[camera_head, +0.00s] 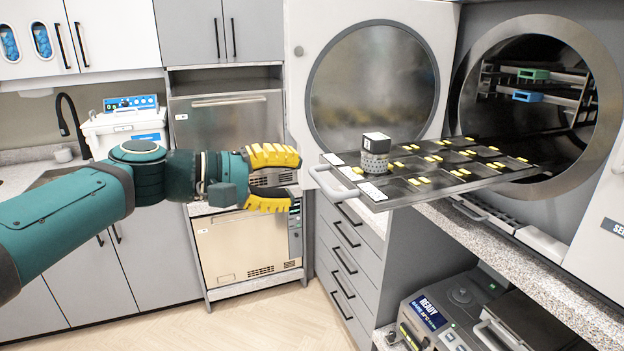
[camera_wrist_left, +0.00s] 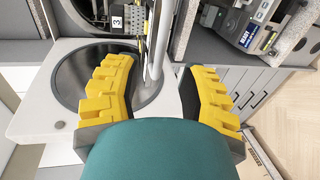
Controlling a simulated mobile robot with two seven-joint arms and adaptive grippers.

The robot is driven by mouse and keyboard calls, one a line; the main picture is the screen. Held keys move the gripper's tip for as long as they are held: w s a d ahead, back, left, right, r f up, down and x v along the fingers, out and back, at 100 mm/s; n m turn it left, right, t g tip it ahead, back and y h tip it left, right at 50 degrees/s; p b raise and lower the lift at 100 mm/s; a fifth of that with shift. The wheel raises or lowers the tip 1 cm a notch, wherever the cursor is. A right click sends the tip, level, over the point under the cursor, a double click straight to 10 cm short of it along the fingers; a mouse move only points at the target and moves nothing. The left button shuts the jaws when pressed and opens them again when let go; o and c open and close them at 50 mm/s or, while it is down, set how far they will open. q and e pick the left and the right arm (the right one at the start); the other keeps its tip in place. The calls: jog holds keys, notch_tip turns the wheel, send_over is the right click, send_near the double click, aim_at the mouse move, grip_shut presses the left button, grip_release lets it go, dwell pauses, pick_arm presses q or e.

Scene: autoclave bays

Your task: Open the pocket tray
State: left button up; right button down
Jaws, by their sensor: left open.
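The pocket tray (camera_head: 440,189) is a dark flat tray with several yellow and white marks. It sticks out of the round autoclave opening, level, toward the left. Its pale loop handle (camera_head: 326,184) is at the left end; it also shows as a rail between and beyond my fingers in the left wrist view (camera_wrist_left: 156,40). My left gripper (camera_head: 293,180) has yellow fingers, open and empty, just left of the handle and apart from it in the head view. A grey patterned cup with a white-and-black cube-like top (camera_head: 376,150) stands on the tray near the handle.
The round autoclave door (camera_head: 374,85) hangs open behind the tray. Inside the chamber (camera_head: 535,105) are a rack and green and blue items. A speckled counter (camera_head: 530,270) runs below the tray, with a device reading READY (camera_head: 440,318) lower down. Open floor (camera_head: 260,325) lies left.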

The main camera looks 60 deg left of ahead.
pick_arm(q)
jog(key=v, duration=0.6)
jog(key=shift+s, duration=0.15)
dwell(0.4)
